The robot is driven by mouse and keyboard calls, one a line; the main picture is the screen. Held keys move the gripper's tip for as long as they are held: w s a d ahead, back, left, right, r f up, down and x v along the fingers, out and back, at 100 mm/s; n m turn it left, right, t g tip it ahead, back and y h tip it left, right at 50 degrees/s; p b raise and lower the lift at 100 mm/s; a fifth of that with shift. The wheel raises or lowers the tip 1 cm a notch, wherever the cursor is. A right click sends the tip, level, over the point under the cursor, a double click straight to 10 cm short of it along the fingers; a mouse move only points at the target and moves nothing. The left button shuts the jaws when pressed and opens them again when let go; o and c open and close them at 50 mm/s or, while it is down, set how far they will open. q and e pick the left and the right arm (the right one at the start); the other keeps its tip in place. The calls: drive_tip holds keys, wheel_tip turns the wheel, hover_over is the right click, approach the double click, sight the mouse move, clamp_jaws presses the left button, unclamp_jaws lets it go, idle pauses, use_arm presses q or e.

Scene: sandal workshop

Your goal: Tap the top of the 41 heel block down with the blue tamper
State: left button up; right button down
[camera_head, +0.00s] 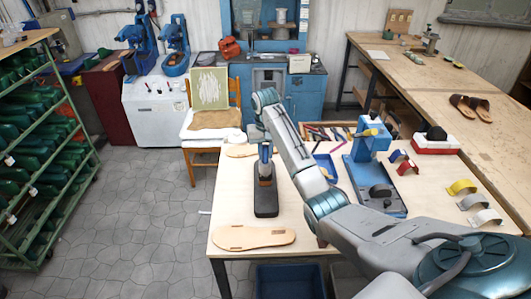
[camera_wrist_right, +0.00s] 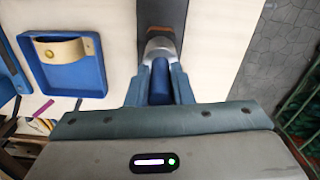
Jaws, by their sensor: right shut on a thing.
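My right gripper (camera_wrist_right: 158,88) is shut on the blue handle of the tamper (camera_wrist_right: 160,80) in the right wrist view. The tamper's grey head (camera_wrist_right: 160,48) points at a brown block (camera_wrist_right: 161,34), likely the 41 heel block, on a dark base (camera_wrist_right: 155,12). In the head view the blue tamper (camera_head: 265,153) is upright over the brown block (camera_head: 265,181), which sits on the dark base (camera_head: 266,202). I cannot tell whether head and block touch. No number is readable. My left gripper is not in view.
A tan sole (camera_head: 253,238) lies at the table's (camera_head: 230,210) front left. A blue press (camera_head: 375,170) stands right of the dark base, and a blue tray (camera_head: 325,168) lies between them. Coloured straps (camera_head: 462,187) lie at the right. The tabletop around the base is mostly clear.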

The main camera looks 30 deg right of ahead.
drive_tip(key=shift+r, duration=0.85)
wheel_tip(320, 180, down, 4)
drive_tip(key=shift+r, duration=0.25)
drive_tip(key=shift+w+r, duration=0.1)
drive_tip(key=shift+r, duration=1.7)
drive_tip(key=shift+f, duration=0.1)
